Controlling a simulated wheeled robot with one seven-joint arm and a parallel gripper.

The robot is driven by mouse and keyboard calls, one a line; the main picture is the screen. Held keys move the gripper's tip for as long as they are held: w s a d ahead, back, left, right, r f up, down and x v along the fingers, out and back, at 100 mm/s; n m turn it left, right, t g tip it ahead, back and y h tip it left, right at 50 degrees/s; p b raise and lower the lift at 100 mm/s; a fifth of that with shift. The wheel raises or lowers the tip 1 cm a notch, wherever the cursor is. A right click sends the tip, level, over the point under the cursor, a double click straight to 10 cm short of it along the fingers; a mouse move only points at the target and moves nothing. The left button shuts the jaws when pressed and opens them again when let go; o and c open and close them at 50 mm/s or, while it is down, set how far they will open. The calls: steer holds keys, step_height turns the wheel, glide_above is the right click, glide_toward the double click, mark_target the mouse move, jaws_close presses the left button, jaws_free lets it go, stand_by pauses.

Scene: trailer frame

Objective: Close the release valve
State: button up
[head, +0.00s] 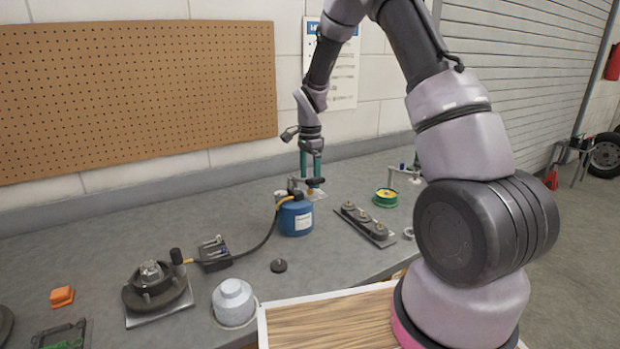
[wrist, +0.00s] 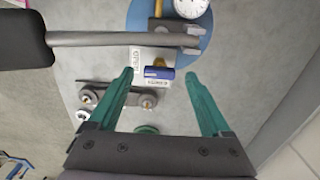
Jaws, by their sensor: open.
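The hand pump is a blue cylinder (head: 296,218) on the bench, with a metal lever ending in a black grip (head: 316,182). In the wrist view its blue body (wrist: 143,14) is at the top, and the lever (wrist: 115,39) crosses the upper left. What looks like the release valve is a small brass knob with a blue handle (wrist: 160,73), beside white labels; it shows as an orange-brown spot in the head view (head: 311,191). My gripper (head: 310,173) points down above it, open and empty. Its teal fingertips (wrist: 159,75) are on either side of the blue handle in view; contact is not clear.
A black hose runs from the pump to a dark block (head: 214,254). A plate with round dark parts (head: 366,225) and a green spool (head: 385,197) stand to the right. A round fixture (head: 155,286) and grey pot (head: 233,301) are at front left.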

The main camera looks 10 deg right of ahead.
steer(key=shift+f, duration=0.45)
jaws_close()
